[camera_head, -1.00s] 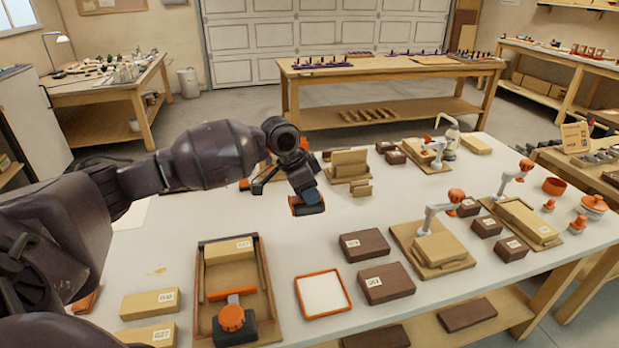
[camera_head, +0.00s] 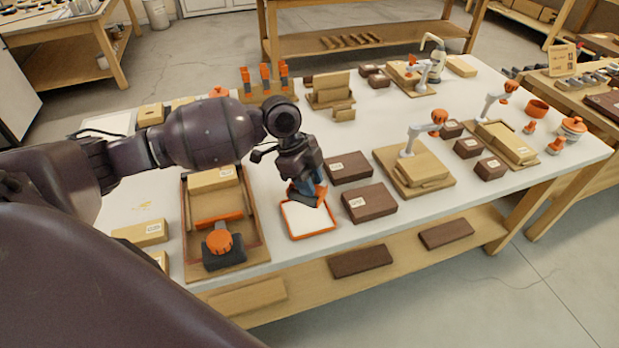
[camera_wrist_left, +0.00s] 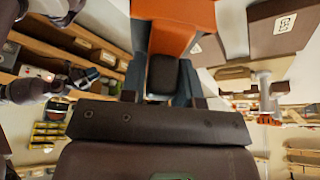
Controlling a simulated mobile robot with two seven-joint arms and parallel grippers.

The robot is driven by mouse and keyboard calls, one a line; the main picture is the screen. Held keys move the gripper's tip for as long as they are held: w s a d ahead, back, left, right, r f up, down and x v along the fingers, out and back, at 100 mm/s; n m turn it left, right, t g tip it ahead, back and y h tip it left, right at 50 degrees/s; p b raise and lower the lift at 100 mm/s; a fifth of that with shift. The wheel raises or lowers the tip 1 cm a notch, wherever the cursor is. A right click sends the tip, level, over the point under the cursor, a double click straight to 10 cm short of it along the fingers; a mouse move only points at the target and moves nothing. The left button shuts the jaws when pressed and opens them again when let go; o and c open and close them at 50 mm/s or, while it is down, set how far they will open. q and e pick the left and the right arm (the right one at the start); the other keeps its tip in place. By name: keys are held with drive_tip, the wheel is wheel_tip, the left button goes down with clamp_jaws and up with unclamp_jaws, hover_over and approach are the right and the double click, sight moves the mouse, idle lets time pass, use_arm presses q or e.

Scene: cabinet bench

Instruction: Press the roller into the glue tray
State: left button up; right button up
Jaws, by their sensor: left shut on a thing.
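The glue tray (camera_head: 298,218) is a shallow white square with an orange rim, near the front edge of the bench. My left gripper (camera_head: 304,183) points down over it in the head view. It is shut on the roller (camera_head: 319,196), which shows orange at the tray's far right part. Whether the roller touches the white surface I cannot tell. In the left wrist view the orange roller (camera_wrist_left: 178,25) sits between the blue-grey fingers. The gripper hides part of the tray. Dark jointed parts at the left of the wrist view may be my right arm; its jaws are unclear.
A wooden box (camera_head: 255,250) with an orange-knobbed clamp stands left of the tray. Dark blocks (camera_head: 369,203) lie close on its right. A wooden board with a white-and-orange clamp (camera_head: 413,170) stands farther right. Pale blocks (camera_head: 140,233) lie at the left.

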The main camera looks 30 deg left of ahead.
use_arm(q)
wheel_tip(320, 180, down, 2)
drive_tip(key=shift+f+b, duration=0.15)
drive_tip(key=shift+b, duration=0.55)
wheel_tip(320, 180, down, 3)
drive_tip(key=shift+b, duration=1)
drive_tip(key=shift+f, duration=0.25)
drive_tip(key=shift+f+b, duration=0.35)
drive_tip(key=shift+f, duration=0.1)
drive_tip(key=shift+f, duration=0.1)
idle(0.9)
drive_tip(key=shift+f, duration=0.15)
idle(0.7)
